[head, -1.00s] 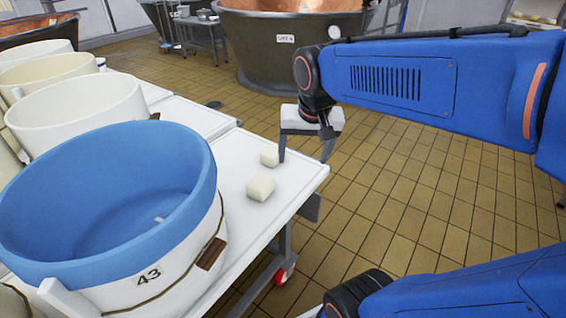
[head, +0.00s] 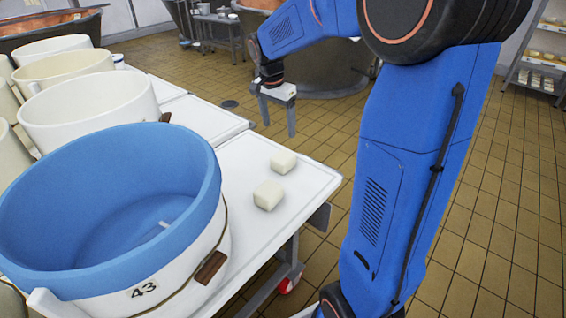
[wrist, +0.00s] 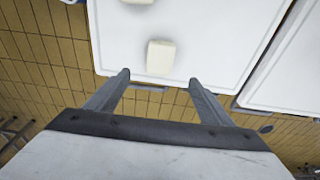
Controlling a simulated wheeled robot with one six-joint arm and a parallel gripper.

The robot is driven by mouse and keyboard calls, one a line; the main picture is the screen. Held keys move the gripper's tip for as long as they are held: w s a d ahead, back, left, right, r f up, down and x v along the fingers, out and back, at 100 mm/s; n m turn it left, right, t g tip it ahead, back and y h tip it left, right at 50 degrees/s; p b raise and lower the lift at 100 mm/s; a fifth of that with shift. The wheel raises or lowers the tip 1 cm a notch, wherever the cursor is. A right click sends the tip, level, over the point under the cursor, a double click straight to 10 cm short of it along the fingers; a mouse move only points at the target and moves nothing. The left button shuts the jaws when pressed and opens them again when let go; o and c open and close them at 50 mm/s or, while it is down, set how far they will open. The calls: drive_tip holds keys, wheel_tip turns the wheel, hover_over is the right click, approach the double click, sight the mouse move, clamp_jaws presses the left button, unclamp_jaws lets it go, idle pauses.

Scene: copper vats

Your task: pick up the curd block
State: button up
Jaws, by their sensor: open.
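Two pale cream curd blocks lie on the white table top (head: 302,196). The nearer curd block (head: 268,195) is beside the blue-lined tub, and the farther curd block (head: 284,162) is nearer the table's far end. My gripper (head: 279,128) is open and empty, beyond the far edge of the table and apart from both blocks. In the wrist view one curd block (wrist: 161,57) lies on the white top, ahead of the open fingers and between their lines. Part of the other block (wrist: 137,1) shows at the top edge.
A white tub with a blue inside (head: 110,200), marked 43, stands left of the blocks. Several cream tubs (head: 88,105) stand behind it. A dark vat (head: 330,75) is at the back. Tiled floor (head: 490,220) is open to the right.

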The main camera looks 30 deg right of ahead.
sight(283, 156)
drive_tip(key=f, duration=0.4)
drive_tip(key=d+f, duration=0.1)
drive_tip(key=f, duration=0.6)
drive_tip(key=shift+w+d+f, duration=0.3)
drive_tip(key=shift+d, duration=0.05)
drive_tip(key=shift+w+d+f, duration=0.15)
drive_tip(key=shift+d+f, duration=0.05)
drive_tip(key=shift+f, duration=1.1)
drive_tip(key=shift+w+d+f, duration=0.1)
drive_tip(key=shift+d+f, duration=0.05)
drive_tip(key=shift+f, duration=1.1)
drive_tip(key=shift+c, duration=0.6)
drive_tip(key=c, duration=1.3)
